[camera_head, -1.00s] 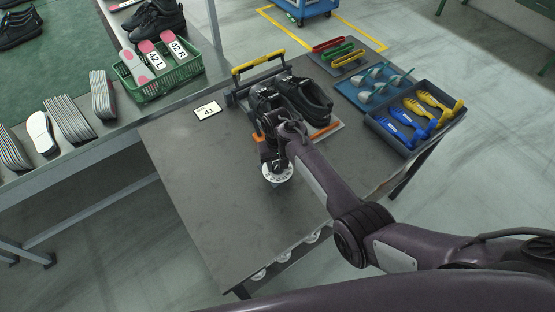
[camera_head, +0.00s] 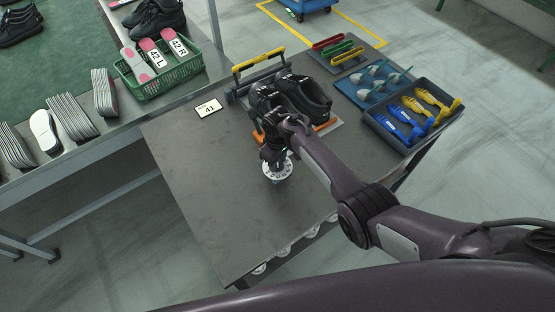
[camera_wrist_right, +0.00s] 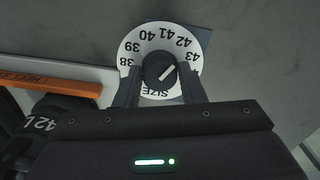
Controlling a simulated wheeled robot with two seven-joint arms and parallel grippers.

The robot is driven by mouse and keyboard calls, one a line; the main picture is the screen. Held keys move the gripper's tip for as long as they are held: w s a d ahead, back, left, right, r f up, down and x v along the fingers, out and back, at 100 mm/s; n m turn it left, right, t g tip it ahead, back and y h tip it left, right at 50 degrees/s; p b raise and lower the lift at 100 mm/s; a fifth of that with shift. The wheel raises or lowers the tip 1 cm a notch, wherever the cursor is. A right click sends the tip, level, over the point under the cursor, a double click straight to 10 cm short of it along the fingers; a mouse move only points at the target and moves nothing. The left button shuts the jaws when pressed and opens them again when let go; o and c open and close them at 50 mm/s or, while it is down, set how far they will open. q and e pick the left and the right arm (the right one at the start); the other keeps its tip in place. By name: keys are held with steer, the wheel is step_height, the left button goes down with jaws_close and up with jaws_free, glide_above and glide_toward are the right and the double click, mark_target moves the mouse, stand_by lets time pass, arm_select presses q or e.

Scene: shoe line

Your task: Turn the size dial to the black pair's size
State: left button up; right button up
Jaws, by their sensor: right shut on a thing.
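The white size dial (camera_head: 278,171) sits on the near part of the grey table; the right wrist view shows its face (camera_wrist_right: 132,47) with numbers 38 to 43. My right gripper (camera_wrist_right: 158,85) is shut on the dial's black knob (camera_wrist_right: 157,66), one finger on each side. The knob's white line points up and right, close to 42. The black pair of shoes (camera_head: 303,96) stands behind my gripper on a light board. A label reading 42 L (camera_wrist_right: 40,124) shows at the left of the wrist view. My left gripper is out of view.
A card reading 41 (camera_head: 208,108) lies on the table (camera_head: 205,190). A green basket (camera_head: 172,84) holds insoles marked 42 L and 42 R. A dark tray (camera_head: 440,125) with blue and yellow shoe forms stands at the right.

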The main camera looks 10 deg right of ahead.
steer(key=shift+w, duration=0.1)
stand_by(0.3)
steer(key=o, duration=1)
step_height(320, 180, up, 8)
steer(key=shift+f, duration=0.1)
